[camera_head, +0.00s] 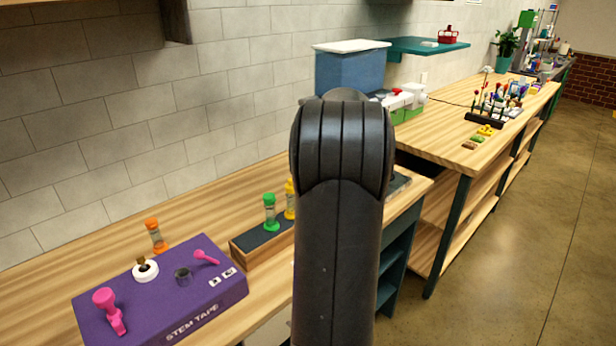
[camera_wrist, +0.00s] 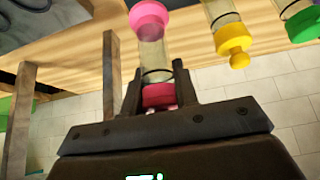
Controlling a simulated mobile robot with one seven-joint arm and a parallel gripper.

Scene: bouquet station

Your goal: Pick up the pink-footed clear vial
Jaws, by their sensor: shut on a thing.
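The pink-footed clear vial (camera_wrist: 152,50) shows in the wrist view with a pink piece at each end and a clear middle with a dark ring. My gripper (camera_wrist: 156,72) is shut on it near its lower pink end, with one finger on each side. In the head view my own dark arm covers the middle, and the gripper and the pink vial are hidden behind it.
A yellow vial (camera_wrist: 228,30) and a green vial (camera_wrist: 303,22) are right of the pink one in the wrist view. In the head view the green vial (camera_head: 270,212) stands at a wooden tray (camera_head: 262,257). An orange vial (camera_head: 156,236) stands behind a purple box (camera_head: 205,305).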

